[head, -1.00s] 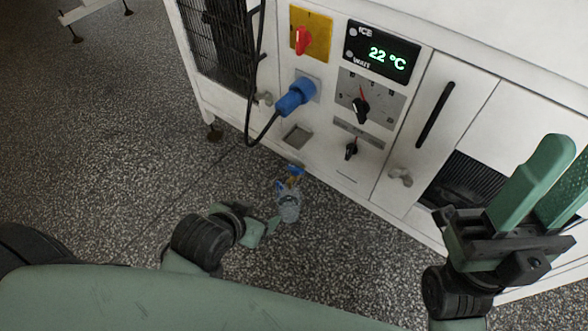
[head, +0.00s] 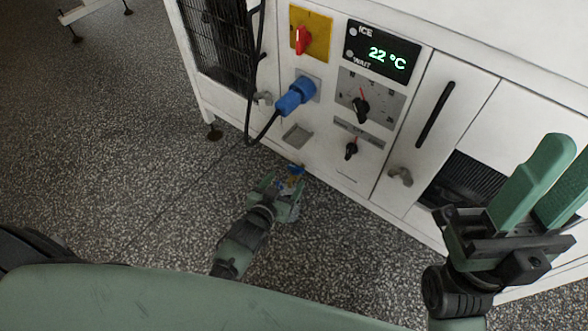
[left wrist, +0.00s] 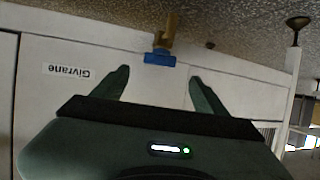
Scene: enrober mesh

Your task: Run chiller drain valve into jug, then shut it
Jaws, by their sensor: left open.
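The chiller drain valve has a brass body with a blue handle (head: 295,170) low on the front of the white chiller (head: 325,180). In the left wrist view its blue handle (left wrist: 160,58) and brass body (left wrist: 168,32) show upside down, just beyond and between my fingertips. My left gripper (head: 280,188) is open and empty, its fingers (left wrist: 158,82) spread either side of the handle's line and apart from it. The clear jug on the floor below the valve is now mostly hidden behind this gripper. My right gripper (head: 548,185) is open and empty at the right.
The chiller front carries a red switch (head: 303,40), a blue plug (head: 296,96) with a black cable, a display (head: 382,52) reading 22 °C, two black knobs and a grey latch (head: 400,176). The speckled floor (head: 130,180) to the left is clear.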

